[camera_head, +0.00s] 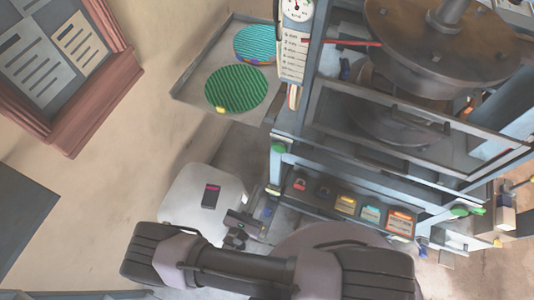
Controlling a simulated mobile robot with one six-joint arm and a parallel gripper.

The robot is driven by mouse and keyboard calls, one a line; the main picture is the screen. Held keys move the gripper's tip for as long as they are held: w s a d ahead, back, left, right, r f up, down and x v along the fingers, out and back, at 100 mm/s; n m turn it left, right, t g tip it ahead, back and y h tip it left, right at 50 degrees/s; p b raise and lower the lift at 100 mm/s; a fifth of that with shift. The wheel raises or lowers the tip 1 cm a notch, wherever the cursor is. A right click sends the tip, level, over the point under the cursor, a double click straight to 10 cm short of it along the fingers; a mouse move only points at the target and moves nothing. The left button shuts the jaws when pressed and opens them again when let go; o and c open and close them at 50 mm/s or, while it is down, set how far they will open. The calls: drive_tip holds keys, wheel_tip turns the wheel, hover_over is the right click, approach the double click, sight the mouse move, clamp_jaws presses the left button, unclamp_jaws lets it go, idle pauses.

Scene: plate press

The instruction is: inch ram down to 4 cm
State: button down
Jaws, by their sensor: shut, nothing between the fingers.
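The press (284,163) stands at the right, a grey frame around a brown round ram head (430,40) on a metal shaft. A dark round lower plate (395,122) lies below the ram head, with a gap between them. A white scale (293,52) with marked lines is on the left post, and a red pointer (350,43) reaches near it; its reading is too small to tell. A row of coloured buttons (346,204) sits on the low front panel. My gripper (254,222) is small and dark, shut and empty, left of the panel and apart from the buttons.
A round gauge (297,8) tops the scale. A tray (190,92) left of the press holds a teal disc (255,44) and a green disc (235,90). A framed notice board (95,107) hangs at upper left. Clear floor lies between.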

drive_tip(key=shift+d, duration=0.1)
drive_tip(key=b, duration=0.4)
approach(276, 149)
drive_tip(key=x, duration=0.6)
drive_tip(key=shift+w+d+f, duration=0.1)
drive_tip(key=shift+w+d, duration=0.1)
drive_tip(key=shift+w, duration=0.2)
